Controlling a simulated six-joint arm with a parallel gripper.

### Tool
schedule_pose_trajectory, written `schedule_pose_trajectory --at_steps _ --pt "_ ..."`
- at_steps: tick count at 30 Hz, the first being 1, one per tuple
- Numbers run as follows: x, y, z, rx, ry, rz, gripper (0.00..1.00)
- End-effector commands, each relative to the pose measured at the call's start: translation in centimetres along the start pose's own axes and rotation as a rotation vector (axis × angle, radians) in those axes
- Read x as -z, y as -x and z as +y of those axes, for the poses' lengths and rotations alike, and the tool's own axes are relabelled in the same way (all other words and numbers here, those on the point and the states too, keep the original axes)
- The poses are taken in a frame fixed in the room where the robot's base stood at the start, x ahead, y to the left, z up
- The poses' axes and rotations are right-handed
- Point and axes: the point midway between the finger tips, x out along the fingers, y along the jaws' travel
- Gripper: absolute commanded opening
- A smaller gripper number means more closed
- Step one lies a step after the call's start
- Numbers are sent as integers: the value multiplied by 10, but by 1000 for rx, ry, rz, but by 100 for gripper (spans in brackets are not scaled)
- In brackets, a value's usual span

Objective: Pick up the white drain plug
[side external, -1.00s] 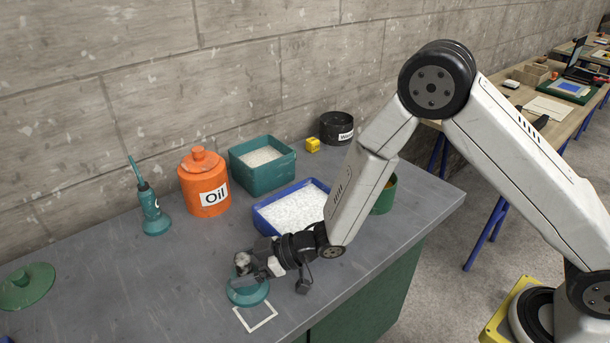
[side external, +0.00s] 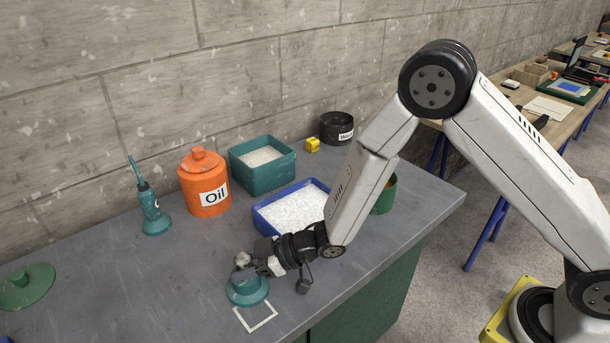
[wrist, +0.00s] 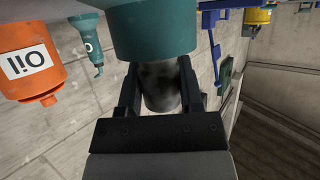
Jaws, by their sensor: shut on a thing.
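The drain plug (side external: 243,260) shows as a small pale, dark-smudged piece at my gripper's tip in the side view. In the wrist view it is a mottled grey cylinder (wrist: 160,86) between the two fingers. My gripper (wrist: 160,92) is shut on it. The plug is directly above a round teal stand (side external: 248,292), which fills the top middle of the upside-down wrist view (wrist: 152,30). I cannot tell whether the plug still touches the stand. My gripper (side external: 252,260) partly hides the plug in the side view.
A white square outline (side external: 256,318) lies in front of the stand. A blue tray (side external: 292,208) of white grains, a teal bin (side external: 262,176), an orange oil tin (side external: 204,184) and a teal oiler (side external: 152,212) stand behind. A green lid (side external: 26,286) lies left; the bench between is clear.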

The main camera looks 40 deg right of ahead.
Motion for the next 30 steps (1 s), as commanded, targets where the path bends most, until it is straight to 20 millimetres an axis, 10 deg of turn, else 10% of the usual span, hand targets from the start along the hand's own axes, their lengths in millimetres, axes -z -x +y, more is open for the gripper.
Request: schedule_pose_trajectory --at_steps 30 --pt "86 35 0 1 1 2 0"
